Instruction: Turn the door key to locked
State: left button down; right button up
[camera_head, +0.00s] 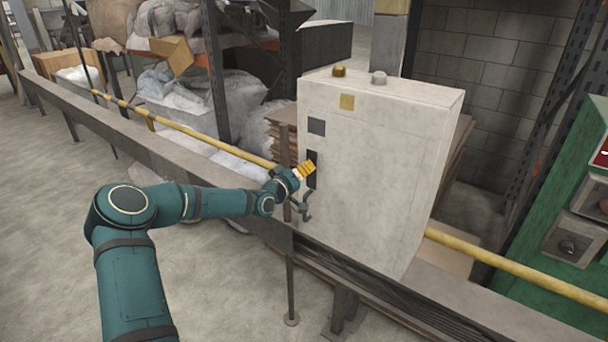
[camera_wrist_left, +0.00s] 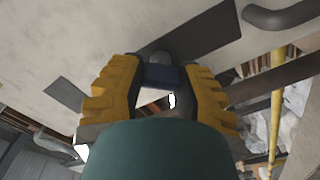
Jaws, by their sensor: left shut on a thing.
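The door key is a small dark piece (camera_wrist_left: 162,76) between my left gripper's yellow fingers in the left wrist view. Its turn angle cannot be told. My left gripper (camera_head: 304,171) is shut on it at the front of a white cabinet (camera_head: 385,150), by a dark upright plate (camera_head: 312,180) near the cabinet's left edge. The yellow fingers also show in the left wrist view (camera_wrist_left: 165,88). In the head view the fingers hide the key. My right gripper is in neither view.
A grey curved handle (camera_head: 306,207) sits just below my left gripper. A yellow rail (camera_head: 195,132) runs behind the cabinet. A green panel (camera_head: 575,200) stands at the right. Shelves with wrapped loads are behind, and open floor lies at the left front.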

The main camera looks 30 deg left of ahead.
pick_arm(q)
jog(key=n+b, duration=0.1)
jog(key=n, duration=0.2)
jog(key=shift+n, duration=0.4)
jog(key=n+b, duration=0.1)
jog(key=n, duration=0.3)
dwell(0.4)
jog(key=c, duration=0.6)
grip_release()
jog(key=shift+f, duration=0.1)
jog(key=s, duration=0.8)
jog(key=s+a, duration=0.1)
jog(key=s, duration=0.3)
